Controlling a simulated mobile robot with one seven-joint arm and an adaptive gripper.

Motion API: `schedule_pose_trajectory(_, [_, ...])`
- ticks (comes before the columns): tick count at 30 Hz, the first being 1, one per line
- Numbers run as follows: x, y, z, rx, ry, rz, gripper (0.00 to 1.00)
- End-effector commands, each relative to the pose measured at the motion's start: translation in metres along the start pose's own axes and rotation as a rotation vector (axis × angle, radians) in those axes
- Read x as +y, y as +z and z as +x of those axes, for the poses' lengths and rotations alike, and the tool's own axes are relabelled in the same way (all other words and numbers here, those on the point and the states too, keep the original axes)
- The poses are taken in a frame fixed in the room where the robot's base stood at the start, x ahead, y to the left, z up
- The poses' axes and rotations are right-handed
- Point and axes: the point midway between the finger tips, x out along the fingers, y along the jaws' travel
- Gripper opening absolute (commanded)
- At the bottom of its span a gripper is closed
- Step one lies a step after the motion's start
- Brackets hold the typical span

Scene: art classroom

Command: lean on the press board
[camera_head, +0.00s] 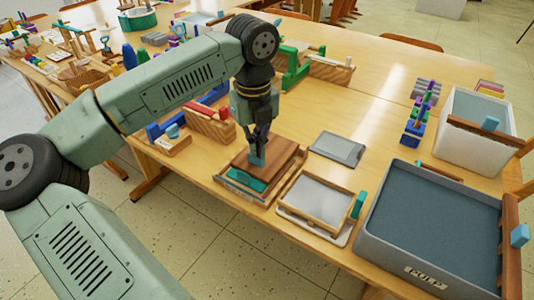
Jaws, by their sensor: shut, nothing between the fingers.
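The press board (277,155) is a brown wooden slab on a low wooden stack near the table's front edge. A dark teal piece (243,178) shows at the front of the stack, below the slab. My gripper (257,160) points straight down over the middle of the board, with its fingers shut and nothing between them. The fingertips look to be at the board's top face; whether they touch it I cannot tell. My gripper hides part of the board.
Right of the stack are a framed screen (318,194) and a grey flat sheet (340,147). A large grey vat marked PULP (400,262) fills the right front.

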Motion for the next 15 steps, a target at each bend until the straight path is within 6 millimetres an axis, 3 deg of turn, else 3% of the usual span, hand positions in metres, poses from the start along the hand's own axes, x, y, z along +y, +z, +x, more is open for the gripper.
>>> schedule_pose_trajectory(9, [0.001,-0.002,0.004,0.010,0.008,0.003,0.00])
schedule_pose_trajectory(15, [0.001,-0.002,-0.007,0.008,0.007,0.002,0.00])
